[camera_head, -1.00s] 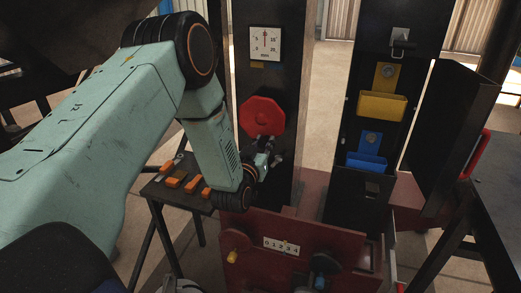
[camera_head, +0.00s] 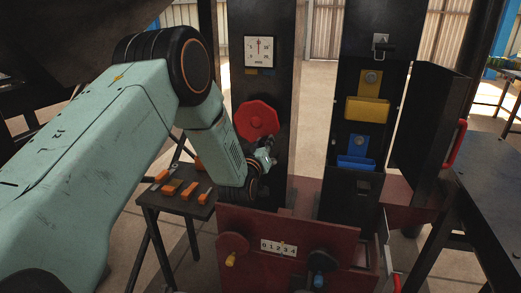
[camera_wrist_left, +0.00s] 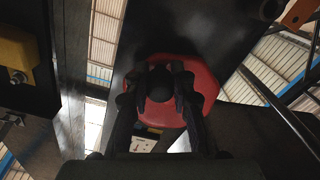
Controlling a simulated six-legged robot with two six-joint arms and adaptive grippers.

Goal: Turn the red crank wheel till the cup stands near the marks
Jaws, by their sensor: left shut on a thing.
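The red crank wheel (camera_head: 257,119) is on the front of the left black column. It also shows in the left wrist view (camera_wrist_left: 209,80). My left gripper (camera_head: 267,156) is at the wheel's lower edge. In the left wrist view its fingers (camera_wrist_left: 158,88) are shut on a dark knob (camera_wrist_left: 160,82) in front of the wheel. A yellow cup-like bin (camera_head: 368,112) and a blue one (camera_head: 356,163) sit in the right black column; I cannot tell which is the cup. The marks cannot be told for sure. My right gripper is out of view.
A dial gauge (camera_head: 258,50) sits above the wheel, its needle near upright. A red base box (camera_head: 290,262) with a number strip (camera_head: 279,247) stands below. A small table (camera_head: 160,202) with orange-handled tools stands left. A dark door (camera_head: 428,130) stands open right.

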